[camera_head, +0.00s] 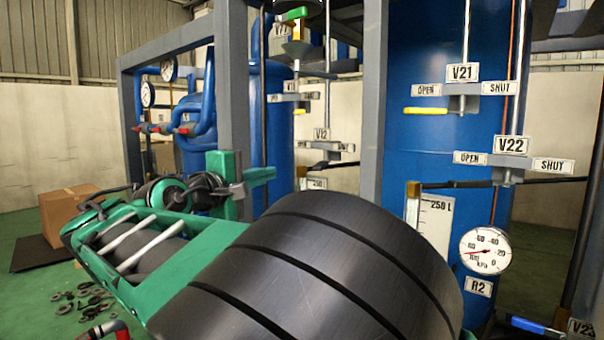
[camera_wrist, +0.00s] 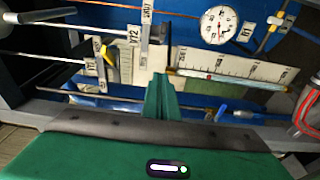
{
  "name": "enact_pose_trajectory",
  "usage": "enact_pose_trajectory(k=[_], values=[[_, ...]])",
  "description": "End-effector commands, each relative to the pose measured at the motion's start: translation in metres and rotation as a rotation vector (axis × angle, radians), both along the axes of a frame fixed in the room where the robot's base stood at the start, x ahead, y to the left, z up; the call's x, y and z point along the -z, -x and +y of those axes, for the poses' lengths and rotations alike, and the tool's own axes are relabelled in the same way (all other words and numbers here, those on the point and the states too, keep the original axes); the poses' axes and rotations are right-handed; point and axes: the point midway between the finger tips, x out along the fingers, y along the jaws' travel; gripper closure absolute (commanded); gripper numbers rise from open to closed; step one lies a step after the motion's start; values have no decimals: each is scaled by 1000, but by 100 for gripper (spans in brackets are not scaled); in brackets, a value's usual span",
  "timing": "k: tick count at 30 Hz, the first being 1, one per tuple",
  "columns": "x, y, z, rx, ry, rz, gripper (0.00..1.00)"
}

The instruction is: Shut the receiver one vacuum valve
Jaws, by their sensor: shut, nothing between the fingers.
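The V12 valve (camera_head: 321,134) is on the smaller blue vessel behind my arm. Its label plate (camera_wrist: 134,33) also shows in the wrist view, sideways, near the R1 tag (camera_wrist: 247,30) and a round gauge (camera_wrist: 218,25). A dark bar (camera_head: 335,163) runs just below the V12 plate; I cannot tell its handle position. My green gripper (camera_head: 262,176) is shut and empty, left of and a little below V12 in the head view. In the wrist view its fingers (camera_wrist: 163,98) are together in front of the level scale, apart from the V12 plate.
Valves V21 (camera_head: 462,72) and V22 (camera_head: 511,145) are on the right blue vessel (camera_head: 425,60), with a gauge (camera_head: 485,250). A grey frame post (camera_head: 371,100) stands between the vessels. A yellow handle (camera_wrist: 111,48) and a blue handle (camera_wrist: 222,112) show near my gripper.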

Motion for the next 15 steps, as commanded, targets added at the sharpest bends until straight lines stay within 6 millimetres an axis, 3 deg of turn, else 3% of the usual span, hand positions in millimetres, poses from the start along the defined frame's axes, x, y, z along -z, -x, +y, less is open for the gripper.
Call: enact_pose_trajectory(k=[5,15], values=[[0,-15,-10,5,0,0,100],[0,-69,-41,8,0,0,100]])
